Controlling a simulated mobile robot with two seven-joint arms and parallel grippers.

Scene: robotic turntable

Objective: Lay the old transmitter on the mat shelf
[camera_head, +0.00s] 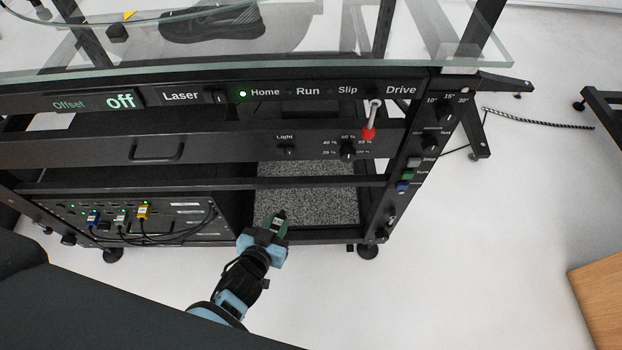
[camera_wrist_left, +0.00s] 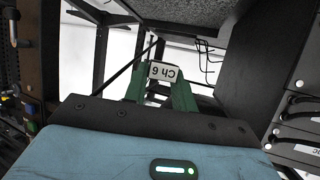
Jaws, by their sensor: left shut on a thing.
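My left gripper (camera_head: 276,226) is at the front edge of the lower right bay of the rack, over or just before the mat shelf (camera_head: 320,190), which has a speckled grey mat. It is shut on the old transmitter (camera_head: 281,215), a small dark piece seen end-on in the head view. In the left wrist view the transmitter (camera_wrist_left: 163,72) shows a white label reading "Ch 6", upside down, between the green fingers of the gripper (camera_wrist_left: 160,90). Most of its body is hidden. The speckled mat shelf (camera_wrist_left: 190,10) shows at the top of that view. My right gripper is not in view.
A panel with blue, white and yellow plugs (camera_head: 120,215) and black cables fills the bay on the left. A crossbar (camera_head: 310,182) runs above the mat. A red-tipped lever (camera_head: 369,132) hangs from the top panel. Switches and knobs line the right post (camera_head: 415,160).

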